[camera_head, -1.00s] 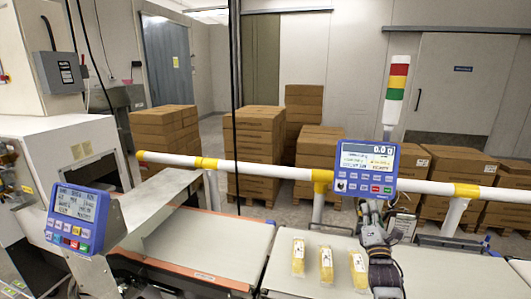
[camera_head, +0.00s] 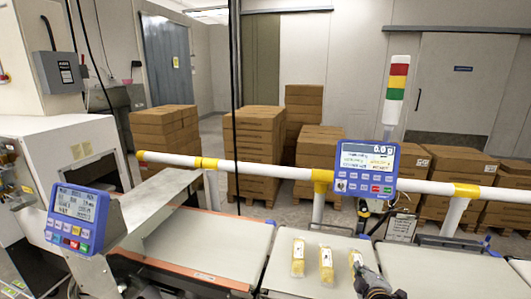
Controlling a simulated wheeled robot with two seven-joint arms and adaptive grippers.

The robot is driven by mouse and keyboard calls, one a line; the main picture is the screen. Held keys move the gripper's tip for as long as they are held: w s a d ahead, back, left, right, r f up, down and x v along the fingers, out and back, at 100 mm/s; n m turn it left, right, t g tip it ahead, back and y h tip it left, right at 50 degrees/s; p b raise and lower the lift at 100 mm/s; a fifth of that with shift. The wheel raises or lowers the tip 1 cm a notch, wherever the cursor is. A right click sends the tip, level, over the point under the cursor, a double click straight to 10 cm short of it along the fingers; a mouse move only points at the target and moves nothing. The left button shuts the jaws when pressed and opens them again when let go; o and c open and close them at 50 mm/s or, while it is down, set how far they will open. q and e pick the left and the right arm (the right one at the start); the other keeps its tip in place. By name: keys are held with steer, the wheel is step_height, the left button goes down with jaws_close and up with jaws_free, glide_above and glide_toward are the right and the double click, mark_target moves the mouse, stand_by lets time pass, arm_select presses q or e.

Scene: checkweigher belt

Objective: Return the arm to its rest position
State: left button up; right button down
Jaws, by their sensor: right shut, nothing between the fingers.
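My right gripper (camera_head: 366,274) is low at the right of the head view, at the near part of the belt. Its fingers are shut with nothing between them. Its tips overlap the near part of the rightmost yellow pack (camera_head: 355,260) in the picture; I cannot tell whether they touch. Two more yellow packs, the middle one (camera_head: 326,266) and the left one (camera_head: 298,257), lie in a row on the pale belt (camera_head: 278,279). My left gripper is not in view.
A blue weight display (camera_head: 367,168) stands on the white and yellow rail (camera_head: 270,171) behind the belt. Another blue panel (camera_head: 78,217) is at the left. A signal light (camera_head: 397,78) rises behind. Stacked cartons (camera_head: 257,150) stand beyond the rail. The right belt (camera_head: 440,272) is clear.

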steer(key=s+a+f+m+g+y, duration=0.1)
steer(key=s+a+f+m+g, duration=0.25)
steer(key=s, duration=0.55)
steer(key=s+a+f+m+g+y, duration=0.1)
steer(key=s+a+f+m+g, duration=0.2)
steer(key=s, duration=0.6)
steer(key=s+a+f+m+g+y, duration=0.1)
steer(key=s+a+f+m+g, duration=0.2)
steer(key=s, duration=0.5)
steer(key=s+f+g, duration=0.2)
steer(key=s+f, duration=0.1)
steer(key=f, duration=3)
steer(key=s+d+f, duration=0.2)
steer(key=s+f, duration=0.7)
steer(key=s, duration=0.2)
steer(key=s+d+f, duration=0.2)
steer(key=s+f, duration=0.8)
steer(key=s, duration=0.1)
steer(key=shift+d+f+m+g+h, duration=0.2)
steer(key=shift+d+m+g+h, duration=0.15)
steer(key=shift+g, duration=0.1)
steer(key=shift+s, duration=0.1)
